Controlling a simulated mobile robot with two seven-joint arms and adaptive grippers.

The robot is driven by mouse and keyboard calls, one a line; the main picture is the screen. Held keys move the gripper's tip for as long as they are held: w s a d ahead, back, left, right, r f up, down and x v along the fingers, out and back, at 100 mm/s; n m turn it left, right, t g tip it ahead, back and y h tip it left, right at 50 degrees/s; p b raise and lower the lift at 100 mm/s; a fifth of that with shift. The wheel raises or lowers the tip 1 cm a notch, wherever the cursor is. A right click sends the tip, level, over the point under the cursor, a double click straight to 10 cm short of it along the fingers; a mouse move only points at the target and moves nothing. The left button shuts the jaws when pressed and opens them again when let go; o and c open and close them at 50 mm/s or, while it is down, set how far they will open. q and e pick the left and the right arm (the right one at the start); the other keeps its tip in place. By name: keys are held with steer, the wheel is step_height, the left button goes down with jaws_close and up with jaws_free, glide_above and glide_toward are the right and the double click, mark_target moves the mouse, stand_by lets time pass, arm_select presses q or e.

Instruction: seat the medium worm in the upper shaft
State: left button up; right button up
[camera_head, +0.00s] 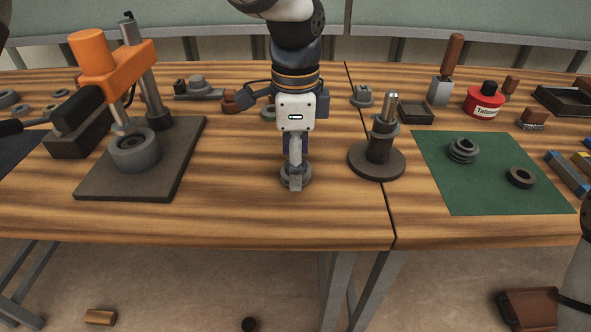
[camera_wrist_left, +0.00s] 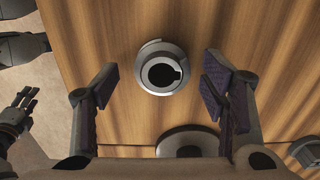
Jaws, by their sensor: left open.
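My left gripper (camera_head: 296,187) points down over a grey flanged ring (camera_head: 297,174) standing on the table. In the left wrist view the ring (camera_wrist_left: 145,77) has a dark bore with a key notch. It lies between the spread, empty fingers of the gripper (camera_wrist_left: 162,85), touching neither. A grey ridged, worm-like piece (camera_head: 462,153) stands on the green mat. I cannot tell which piece is the medium worm. A vertical shaft (camera_head: 379,150) with a bright tip rises from a round dark base. My right gripper (camera_wrist_left: 20,115) shows at the left wrist view's edge; its opening is unclear.
An orange-headed press (camera_head: 123,72) stands on a dark plate at left. A dark ring (camera_head: 521,177) lies on the green mat (camera_head: 445,190). A red tin (camera_head: 484,104) and a dark tray (camera_head: 416,112) stand behind.

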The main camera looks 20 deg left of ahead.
arm_select(q)
steer(key=shift+w+f, duration=0.1)
steer(key=shift+f, duration=0.1)
steer(key=c, duration=1.5)
steer(key=shift+c, duration=0.2)
steer(key=shift+r, duration=0.15)
steer(key=shift+r, duration=0.3)
steer(key=r, duration=0.3)
steer(key=shift+d+r, duration=0.2)
steer(key=shift+r, duration=0.05)
steer(key=s+d+r+p, duration=0.1)
steer(key=s+d+r, duration=0.6)
steer(key=s, duration=0.4)
steer(key=shift+s+d+r, duration=0.25)
steer(key=shift+s+r, duration=0.05)
steer(key=shift+r, duration=0.55)
arm_select(e)
steer(key=shift+w+r+t, duration=0.4)
steer(key=shift+w+r, duration=0.5)
steer(key=shift+w, duration=0.15)
